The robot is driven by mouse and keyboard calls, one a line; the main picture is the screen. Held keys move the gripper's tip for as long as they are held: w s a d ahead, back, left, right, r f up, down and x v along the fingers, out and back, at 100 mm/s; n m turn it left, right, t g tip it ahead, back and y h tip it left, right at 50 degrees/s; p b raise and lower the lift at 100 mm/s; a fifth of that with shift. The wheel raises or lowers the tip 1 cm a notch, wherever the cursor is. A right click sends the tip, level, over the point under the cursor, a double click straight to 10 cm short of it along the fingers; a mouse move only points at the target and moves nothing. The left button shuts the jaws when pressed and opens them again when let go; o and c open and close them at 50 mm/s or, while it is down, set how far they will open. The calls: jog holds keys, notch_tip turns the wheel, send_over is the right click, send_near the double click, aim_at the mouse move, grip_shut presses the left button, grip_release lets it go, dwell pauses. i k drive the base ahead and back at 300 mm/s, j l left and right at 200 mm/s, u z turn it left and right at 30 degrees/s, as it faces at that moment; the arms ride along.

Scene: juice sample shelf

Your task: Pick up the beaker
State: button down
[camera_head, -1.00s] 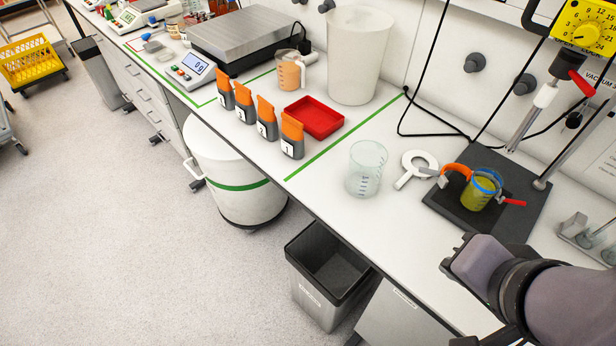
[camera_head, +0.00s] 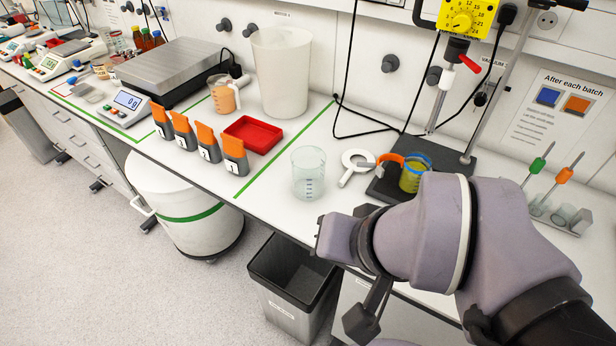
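An empty clear beaker (camera_head: 308,175) with dark graduation marks stands upright on the white bench, near its front edge. A second vessel with yellow-green liquid and a blue rim (camera_head: 412,175) stands on the dark stand base, beside an orange curved clamp part; my arm partly covers that base. A third vessel with orange liquid (camera_head: 223,97) stands by the large scale. My arm reaches in from the lower right, and its wrist is in front of the bench edge, below and right of the empty beaker. A dark part that seems to be my gripper (camera_head: 366,318) hangs below the wrist, apart from every vessel. Its fingers are not clear.
A white ring with a handle (camera_head: 357,162) lies right of the empty beaker. A red tray (camera_head: 252,134) and several orange-topped pouches (camera_head: 207,142) are left of it, beyond a green line. A tall white bucket (camera_head: 281,75) stands behind; a black bin (camera_head: 293,275) is below.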

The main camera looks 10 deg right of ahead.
aim_at(416, 163)
jog(key=i+j+z, duration=0.2)
jog(key=j+z, duration=0.15)
jog(key=i+j+z, duration=0.15)
jog(key=j+z, duration=0.2)
jog(key=i+j+z, duration=0.1)
jog(key=j+z, duration=0.2)
jog(key=j, duration=0.25)
jog(key=j+z, duration=0.35)
jog(key=j, duration=0.15)
jog(key=i, duration=0.05)
